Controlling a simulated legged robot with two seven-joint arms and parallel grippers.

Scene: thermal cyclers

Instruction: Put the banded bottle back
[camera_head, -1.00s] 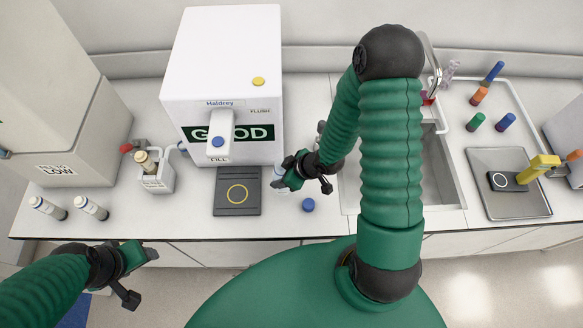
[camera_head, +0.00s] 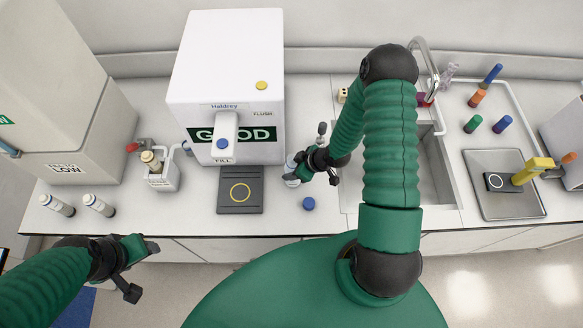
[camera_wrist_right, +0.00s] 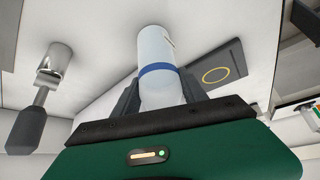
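A white bottle with a blue band (camera_wrist_right: 158,70) stands between the two dark fingers of my right gripper (camera_wrist_right: 160,92) in the right wrist view; the fingers appear shut on it. In the head view the right gripper (camera_head: 296,176) is just right of the black pad, and the bottle (camera_head: 291,164) shows partly behind it. I cannot tell whether its base touches the counter. A blue cap (camera_head: 308,203) lies on the counter just below. My left gripper (camera_head: 140,247) is empty in front of the counter edge at left; its finger gap is unclear.
A white dispenser (camera_head: 228,60) stands behind a black pad with a yellow ring (camera_head: 240,210). Two white bottles (camera_head: 57,205) (camera_head: 98,206) and a small carrier (camera_head: 163,182) are at left. A sink (camera_head: 430,185) and a tray with coloured tubes (camera_head: 520,125) are at right.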

